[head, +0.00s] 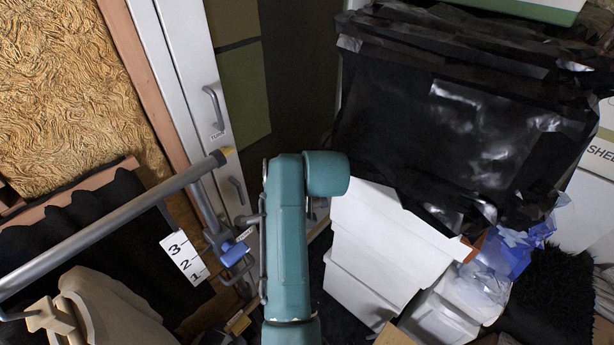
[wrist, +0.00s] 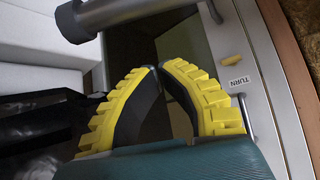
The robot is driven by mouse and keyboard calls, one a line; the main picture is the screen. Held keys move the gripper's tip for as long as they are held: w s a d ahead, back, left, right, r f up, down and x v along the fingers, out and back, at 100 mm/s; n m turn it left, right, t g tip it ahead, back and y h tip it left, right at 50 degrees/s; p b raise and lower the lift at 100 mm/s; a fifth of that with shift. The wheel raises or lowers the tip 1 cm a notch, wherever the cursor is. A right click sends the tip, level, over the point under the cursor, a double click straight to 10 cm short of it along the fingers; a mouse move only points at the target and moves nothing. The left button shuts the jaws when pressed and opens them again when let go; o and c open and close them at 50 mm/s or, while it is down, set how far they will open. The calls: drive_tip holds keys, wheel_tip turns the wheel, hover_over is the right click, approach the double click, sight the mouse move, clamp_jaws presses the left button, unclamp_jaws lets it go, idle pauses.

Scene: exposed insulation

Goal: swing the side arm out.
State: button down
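The side arm (head: 110,222) looks to be the long grey tube that slants up from the left edge to a tan-capped end beside the cabinet in the head view. My gripper (wrist: 157,67) has yellow toothed fingers with dark pads. Its tips meet or nearly meet, and nothing shows between them. A small gap separates the tips from the tube. In the head view my teal arm hides the gripper.
A grey cabinet door with a handle (head: 215,108) and a TURN label (wrist: 237,82) stands beside the tube. A blue clamp-like part (head: 234,254) and a numbered tag (head: 185,258) are below it. White boxes (head: 375,235) and black plastic-wrapped goods (head: 460,120) crowd the right.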

drive_tip(key=shift+s+d+f+p, duration=0.1)
drive_tip(key=shift+s+f+p, duration=0.15)
drive_tip(key=shift+f+p, duration=0.5)
drive_tip(key=shift+s+d+f+p, duration=0.1)
drive_tip(key=shift+s+f+p, duration=0.2)
drive_tip(key=shift+f, duration=0.85)
drive_tip(key=shift+a, duration=0.1)
